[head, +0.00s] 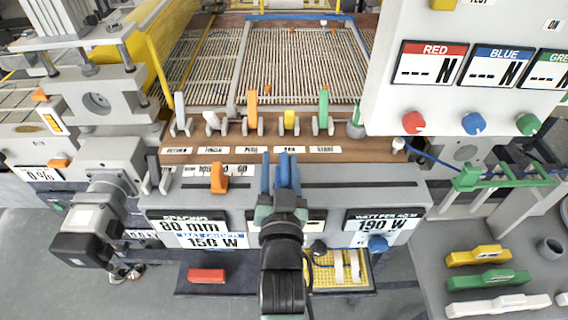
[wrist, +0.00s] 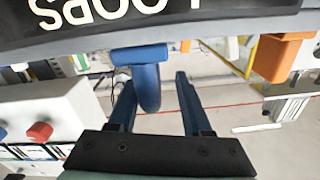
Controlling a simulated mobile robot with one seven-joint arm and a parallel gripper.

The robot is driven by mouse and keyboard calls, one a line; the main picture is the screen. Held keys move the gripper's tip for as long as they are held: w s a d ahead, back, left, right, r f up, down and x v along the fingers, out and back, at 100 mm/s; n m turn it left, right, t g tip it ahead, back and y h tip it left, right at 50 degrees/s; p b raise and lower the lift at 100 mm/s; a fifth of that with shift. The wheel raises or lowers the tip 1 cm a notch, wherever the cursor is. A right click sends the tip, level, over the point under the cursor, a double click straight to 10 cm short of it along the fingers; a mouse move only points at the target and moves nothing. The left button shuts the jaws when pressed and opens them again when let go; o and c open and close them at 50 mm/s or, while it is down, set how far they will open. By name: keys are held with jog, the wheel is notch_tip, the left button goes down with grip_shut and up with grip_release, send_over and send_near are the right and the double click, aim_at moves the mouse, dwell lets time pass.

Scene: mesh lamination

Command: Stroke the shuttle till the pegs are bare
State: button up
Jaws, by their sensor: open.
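A blue handle (head: 283,168), which may be the shuttle, stands at the slot of the grey console (head: 340,183). In the wrist view the blue handle (wrist: 146,72) shows between my two dark blue fingers, nearer the left one. My gripper (head: 279,174) is open around it; the wrist view shows its fingers (wrist: 155,84) apart, with a gap at the right. I cannot tell whether a finger touches the handle. A green rack with upright pegs (head: 500,178) stands at the right. My arm hides the console's middle display.
An orange handle (head: 218,178) stands left along the same slot. Several levers (head: 252,108) stand behind, before the mesh bed (head: 300,65). A white panel (head: 465,85) overhangs at right. Yellow, green and white pieces (head: 488,280) lie at lower right, and a red block (head: 206,275) at lower left.

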jog(key=shift+d, duration=0.1)
jog(key=shift+s+f, duration=0.1)
jog(key=shift+s, duration=0.4)
jog(key=s+b, duration=0.2)
jog(key=s, duration=1)
jog(key=w+n+p, duration=0.1)
jog(key=w+p, duration=0.1)
jog(key=w, duration=0.2)
jog(key=w+n+p, duration=0.2)
jog(key=w, duration=0.2)
jog(key=w+n+p, duration=0.1)
jog(key=w+p, duration=0.1)
jog(key=w, duration=0.3)
jog(key=shift+d+p, duration=0.3)
jog(key=shift+p, duration=0.05)
